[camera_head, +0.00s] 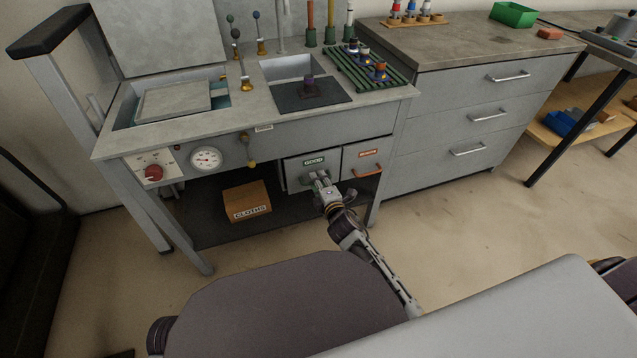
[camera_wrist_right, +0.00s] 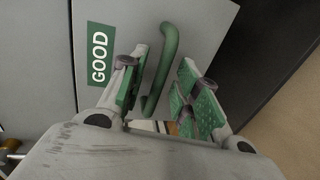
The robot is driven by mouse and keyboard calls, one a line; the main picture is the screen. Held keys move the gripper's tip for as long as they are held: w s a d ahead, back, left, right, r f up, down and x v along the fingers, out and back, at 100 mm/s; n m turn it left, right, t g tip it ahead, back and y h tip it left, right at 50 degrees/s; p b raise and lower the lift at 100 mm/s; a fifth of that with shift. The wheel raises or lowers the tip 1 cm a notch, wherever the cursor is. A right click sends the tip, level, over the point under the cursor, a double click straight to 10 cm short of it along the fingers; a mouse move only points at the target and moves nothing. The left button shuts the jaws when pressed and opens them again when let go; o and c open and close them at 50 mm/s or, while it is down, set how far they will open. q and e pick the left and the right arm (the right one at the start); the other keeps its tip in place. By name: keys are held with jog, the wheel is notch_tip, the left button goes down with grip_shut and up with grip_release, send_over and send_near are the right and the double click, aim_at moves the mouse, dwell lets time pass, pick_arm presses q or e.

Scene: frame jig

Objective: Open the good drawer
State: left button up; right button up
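The good drawer (camera_head: 293,176) is a grey front with a green GOOD label under the right part of the workbench. I cannot tell from the head view whether it stands flush. In the right wrist view, its front (camera_wrist_right: 200,22) fills the upper middle, with a green bar handle (camera_wrist_right: 167,60). My right gripper (camera_head: 321,178) is at the drawer front. In the wrist view, its green-padded fingers (camera_wrist_right: 163,95) are apart, with the handle between them. A gap shows between the handle and the right finger; contact with the left one is unclear. My left gripper is not in view.
Another drawer (camera_head: 361,160) with an orange label and handle is just right of the good drawer. A cardboard box marked CLOTHS (camera_head: 247,201) sits on the lower shelf. A grey cabinet (camera_head: 470,125) stands to the right. The floor in front is clear.

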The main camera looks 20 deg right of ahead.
jog(key=shift+w, duration=0.3)
jog(key=shift+c, duration=0.4)
grip_shut()
